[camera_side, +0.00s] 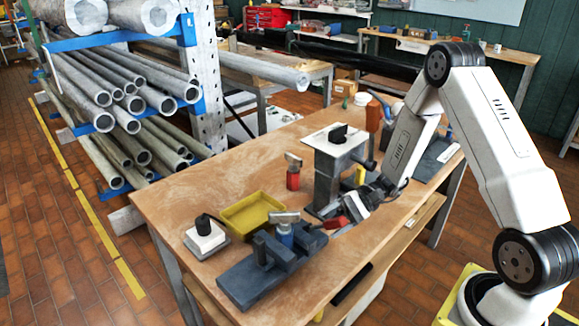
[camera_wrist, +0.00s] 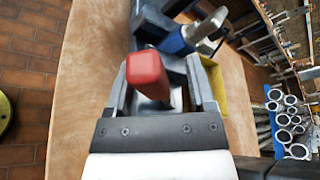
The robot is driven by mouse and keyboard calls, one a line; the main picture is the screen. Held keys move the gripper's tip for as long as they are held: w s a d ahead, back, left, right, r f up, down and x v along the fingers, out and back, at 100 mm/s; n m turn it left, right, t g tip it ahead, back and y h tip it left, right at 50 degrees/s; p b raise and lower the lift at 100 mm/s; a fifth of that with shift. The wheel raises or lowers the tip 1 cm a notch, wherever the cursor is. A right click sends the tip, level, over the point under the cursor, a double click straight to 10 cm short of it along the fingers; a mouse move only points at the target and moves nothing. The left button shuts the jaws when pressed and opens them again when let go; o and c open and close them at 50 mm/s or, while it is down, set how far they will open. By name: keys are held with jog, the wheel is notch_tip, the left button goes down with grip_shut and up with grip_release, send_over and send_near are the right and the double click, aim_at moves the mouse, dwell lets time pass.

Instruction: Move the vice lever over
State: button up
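The dark grey vice (camera_side: 255,283) sits on the near end of the wooden bench in the side view. Its lever has a red handle (camera_side: 335,222) at the right end of the vice. In the wrist view the red handle (camera_wrist: 147,70) stands between my gripper's two fingers. My gripper (camera_wrist: 158,88) looks open around the handle, with a gap on the right; contact on the left is unclear. In the side view my gripper (camera_side: 350,208) is right beside the handle, and its fingertips are hard to make out.
A blue-bodied tool with a grey head (camera_side: 285,232) stands at the vice and also shows in the wrist view (camera_wrist: 190,35). A yellow tray (camera_side: 254,214), a white block with a black knob (camera_side: 206,238), a red-bodied tool (camera_side: 293,175) and a grey post (camera_side: 327,180) stand nearby.

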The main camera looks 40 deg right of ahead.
dwell(0.3)
jog(key=v, duration=0.8)
jog(key=shift+a, duration=0.15)
dwell(0.3)
jog(key=s+a+r+n+h, duration=0.2)
jog(key=s+a+n+h, duration=0.1)
jog(key=a+n+h, duration=0.2)
jog(key=s+a+r+n+g+h, duration=0.1)
jog(key=s+a+r+n+h, duration=0.1)
jog(key=a+n+h, duration=0.3)
jog(key=shift+s+r+n+h, duration=0.2)
jog(key=shift+s+n+h, duration=0.55)
jog(key=shift+h, duration=1.35)
jog(key=shift+w+a+r, duration=0.15)
